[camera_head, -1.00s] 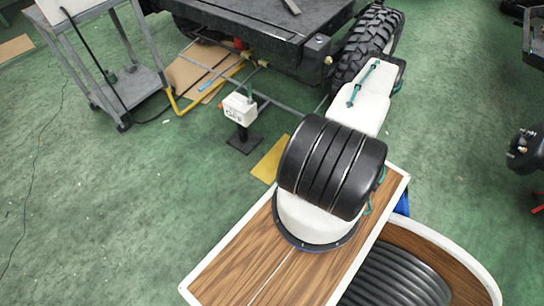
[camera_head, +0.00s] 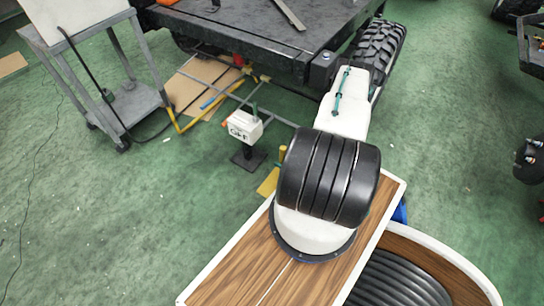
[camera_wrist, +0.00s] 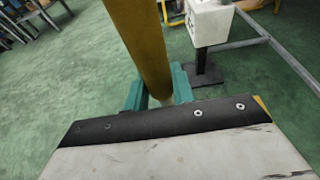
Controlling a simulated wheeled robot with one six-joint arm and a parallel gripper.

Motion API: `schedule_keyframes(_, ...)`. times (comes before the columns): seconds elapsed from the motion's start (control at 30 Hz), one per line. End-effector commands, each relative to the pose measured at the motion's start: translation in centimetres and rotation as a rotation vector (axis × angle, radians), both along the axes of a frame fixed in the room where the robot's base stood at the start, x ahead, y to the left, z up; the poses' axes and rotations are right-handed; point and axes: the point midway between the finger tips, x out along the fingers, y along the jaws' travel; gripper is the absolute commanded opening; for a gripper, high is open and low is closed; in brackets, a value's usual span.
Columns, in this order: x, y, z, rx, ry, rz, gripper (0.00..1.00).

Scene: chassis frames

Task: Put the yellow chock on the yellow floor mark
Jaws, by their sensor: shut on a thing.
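The yellow chock (camera_wrist: 140,45) is a long yellow-brown block, large in the wrist view. My gripper (camera_wrist: 158,92) has teal fingers shut on its lower end. The yellow floor mark (camera_head: 268,183) is a flat patch on the green floor, partly covered by my arm and just below the chock in that picture. In the wrist view only a thin yellow sliver, possibly the mark, shows at the right.
A white box on a black-footed post (camera_head: 244,128) stands close left of the mark; it also shows in the wrist view (camera_wrist: 208,22). A grey trolley (camera_head: 125,105) and a vehicle with a big tyre (camera_head: 378,48) stand behind.

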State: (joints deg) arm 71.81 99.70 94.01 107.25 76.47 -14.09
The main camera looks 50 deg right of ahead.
Motion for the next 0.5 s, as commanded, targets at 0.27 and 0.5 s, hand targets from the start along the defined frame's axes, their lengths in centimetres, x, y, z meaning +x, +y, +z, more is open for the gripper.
schedule_keyframes(0.27, 5.9, -2.2, -0.5, -0.005, -0.002, 0.001, 0.00)
schedule_keyframes(0.5, 7.7, -3.0, -0.7, -0.003, -0.001, -0.003, 0.00)
